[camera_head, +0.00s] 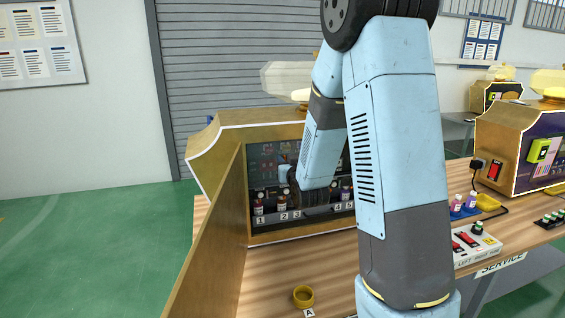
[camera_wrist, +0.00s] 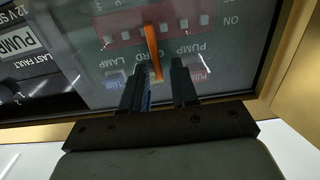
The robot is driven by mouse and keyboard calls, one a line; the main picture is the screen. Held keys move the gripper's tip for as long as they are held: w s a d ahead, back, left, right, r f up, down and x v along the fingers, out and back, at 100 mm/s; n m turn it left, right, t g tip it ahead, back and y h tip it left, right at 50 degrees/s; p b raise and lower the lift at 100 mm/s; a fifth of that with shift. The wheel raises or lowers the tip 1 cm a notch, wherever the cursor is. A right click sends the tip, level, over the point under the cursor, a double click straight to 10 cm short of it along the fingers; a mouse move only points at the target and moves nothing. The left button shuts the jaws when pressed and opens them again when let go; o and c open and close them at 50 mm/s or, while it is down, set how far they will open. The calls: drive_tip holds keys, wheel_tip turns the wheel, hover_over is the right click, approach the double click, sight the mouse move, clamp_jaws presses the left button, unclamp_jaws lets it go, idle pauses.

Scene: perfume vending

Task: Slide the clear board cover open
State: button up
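The clear cover (camera_wrist: 215,60) is a glassy pane over a dark board in the wrist view. The words PUMP, CORD and LAMP show through it, tilted or upside down, with a red switch block (camera_wrist: 125,32) behind. A thin orange strip (camera_wrist: 152,50) stands at the pane, probably its handle. My gripper (camera_wrist: 160,72) is at the pane's lower part, with two dark fingers apart and the strip's lower end between them. I cannot tell if either finger touches it. In the head view my arm hides most of the gripper (camera_head: 287,177) in front of the dark panel (camera_head: 264,165).
A gold frame (camera_wrist: 285,65) borders the pane. An open gold door (camera_head: 212,240) stands left of the panel. Several small bottles (camera_head: 259,205) line its bottom. A yellow ring (camera_head: 303,296) lies on the wooden table (camera_head: 270,270). A switch box (camera_head: 474,243) sits to the right.

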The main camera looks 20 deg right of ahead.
drive_tip(key=shift+d, duration=0.1)
clamp_jaws()
idle(1.0)
